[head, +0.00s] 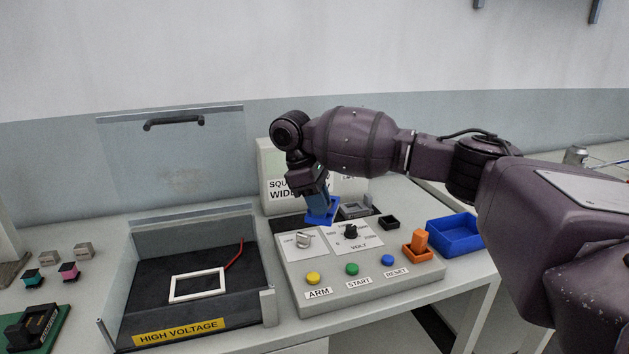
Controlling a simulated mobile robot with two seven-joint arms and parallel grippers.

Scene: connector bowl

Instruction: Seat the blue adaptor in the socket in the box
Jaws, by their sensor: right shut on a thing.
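My right gripper (318,200) points down above the back of the grey control panel. It is shut on the blue adaptor (321,215), whose lower part shows under the fingers. The open box (196,326) with the yellow HIGH VOLTAGE label stands to the left of the gripper. Its clear lid (170,165) is raised at the back. On the dark floor of the box lies a white rectangular frame (198,285), with a red wire (235,254) beside it. I cannot tell from here which part is the socket. My left gripper is not in view.
The control panel (375,292) has knobs and yellow, green and blue buttons. An orange part (419,243) stands at its right, beside a blue tray (455,236). A sign (280,190) stands behind. Small blocks (69,271) and a green board (38,330) lie at the left.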

